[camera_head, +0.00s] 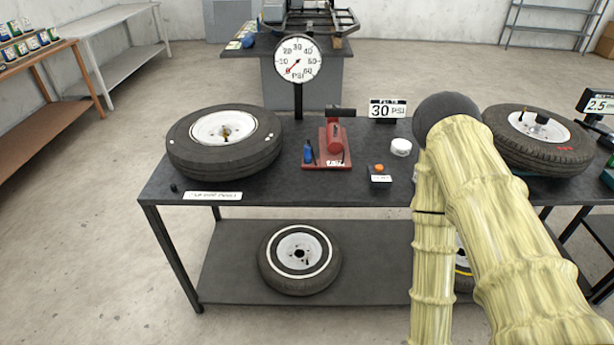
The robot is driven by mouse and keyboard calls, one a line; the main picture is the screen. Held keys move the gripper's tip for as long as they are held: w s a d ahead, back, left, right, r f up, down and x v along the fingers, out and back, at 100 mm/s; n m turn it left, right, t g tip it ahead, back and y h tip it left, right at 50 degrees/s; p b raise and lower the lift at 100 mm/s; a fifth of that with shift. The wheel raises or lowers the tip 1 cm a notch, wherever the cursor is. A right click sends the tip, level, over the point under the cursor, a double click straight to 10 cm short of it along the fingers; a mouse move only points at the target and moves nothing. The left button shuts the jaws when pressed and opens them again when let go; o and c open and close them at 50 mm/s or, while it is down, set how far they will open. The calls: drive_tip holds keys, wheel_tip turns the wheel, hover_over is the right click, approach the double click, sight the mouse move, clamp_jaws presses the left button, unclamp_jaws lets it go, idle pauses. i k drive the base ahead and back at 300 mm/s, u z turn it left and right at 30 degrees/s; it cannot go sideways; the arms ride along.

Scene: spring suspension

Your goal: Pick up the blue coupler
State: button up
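A small blue piece (308,153), which looks like the blue coupler, sits at the left side of a red pump-like device (334,142) on the dark workbench (260,195). It is too small to tell whether it is attached or only resting there. My arm, in a pale yellow sleeve, reaches in from the lower right and ends in a dark rounded part over the bench. My gripper's fingers do not show. The visible end of my arm is well to the right of the blue piece, and nothing covers the piece.
A tyre (183,148) lies left of the red device, and another (566,155) lies at the right. A round gauge (298,60), a "30 PSI" sign (387,109), a white roll (401,147) and an orange-topped item (379,169) stand nearby. The front bench strip is mostly clear.

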sight(308, 157)
drive_tip(key=z, duration=0.6)
drive_tip(key=k, duration=0.15)
drive_tip(key=u, duration=1.55)
drive_tip(key=i, duration=1.4)
drive_tip(key=z, duration=0.6)
